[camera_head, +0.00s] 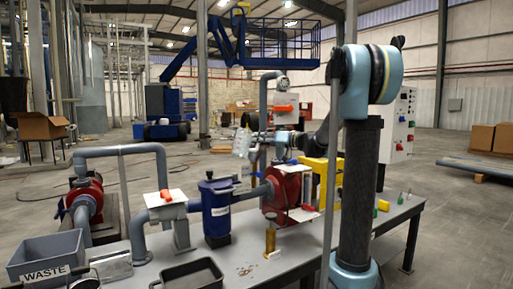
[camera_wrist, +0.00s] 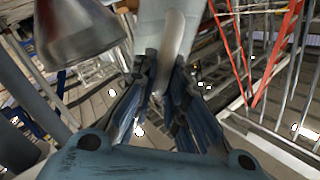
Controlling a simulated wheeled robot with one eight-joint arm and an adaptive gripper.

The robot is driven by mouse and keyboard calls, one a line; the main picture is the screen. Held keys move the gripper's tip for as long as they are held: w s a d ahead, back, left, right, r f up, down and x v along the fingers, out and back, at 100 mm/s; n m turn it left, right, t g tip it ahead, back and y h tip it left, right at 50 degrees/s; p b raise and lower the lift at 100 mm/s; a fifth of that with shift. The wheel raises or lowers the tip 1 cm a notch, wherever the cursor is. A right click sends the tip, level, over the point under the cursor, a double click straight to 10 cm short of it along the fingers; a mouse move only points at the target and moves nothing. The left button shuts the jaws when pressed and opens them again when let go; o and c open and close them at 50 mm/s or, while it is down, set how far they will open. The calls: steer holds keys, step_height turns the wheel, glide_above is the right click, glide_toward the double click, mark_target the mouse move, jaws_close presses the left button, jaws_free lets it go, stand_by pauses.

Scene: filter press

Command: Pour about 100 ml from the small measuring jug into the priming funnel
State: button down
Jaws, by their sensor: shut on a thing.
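The small measuring jug (camera_head: 242,142), clear and whitish, is held up above the bench beside the grey pipework, and looks somewhat tilted. My gripper (camera_head: 262,140) is shut on it from the right. In the wrist view, my gripper's fingers (camera_wrist: 163,88) close around the jug's pale handle (camera_wrist: 176,38), with the pale jug body behind. A grey metal cone (camera_wrist: 78,28), which looks like the priming funnel, is at the upper left of the wrist view, beside the jug. In the head view I cannot pick the funnel out clearly. The liquid level and any stream cannot be made out.
A blue vessel (camera_head: 215,212) stands on the bench, below and left of the jug. A red pump casing (camera_head: 285,187), a yellow block (camera_head: 322,178) and a vertical grey pipe (camera_head: 263,100) crowd the space around it. A waste bin (camera_head: 45,250) and dark tray (camera_head: 190,274) are at front left.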

steer(key=shift+w+d+r+m+p, duration=0.2)
steer(key=shift+w+r+m, duration=0.15)
steer(key=shift+m, duration=0.7)
steer(key=shift+w+d+r+m+p, duration=0.1)
steer(key=shift+w+r+m+p, duration=0.15)
steer(key=shift+m, duration=0.75)
steer(key=shift+w+d+r+m+p, duration=0.15)
steer(key=shift+w+r+m, duration=0.2)
steer(key=shift+m, duration=0.7)
steer(key=shift+w+f+m, duration=0.1)
steer(key=shift+f+m, duration=0.15)
steer(key=shift+m, duration=0.05)
steer(key=shift+w+d+r+m+p, duration=0.15)
steer(key=shift+r+m+p, duration=0.2)
steer(key=shift+m+p, duration=0.45)
steer(key=shift+w+d+r+m+p, duration=0.15)
steer(key=shift+w+m+p, duration=0.05)
steer(key=shift+w+m, duration=0.2)
steer(key=shift+w+d+r+m+p, duration=0.1)
steer(key=shift+w+d+m+p, duration=0.1)
steer(key=shift+w+m, duration=0.2)
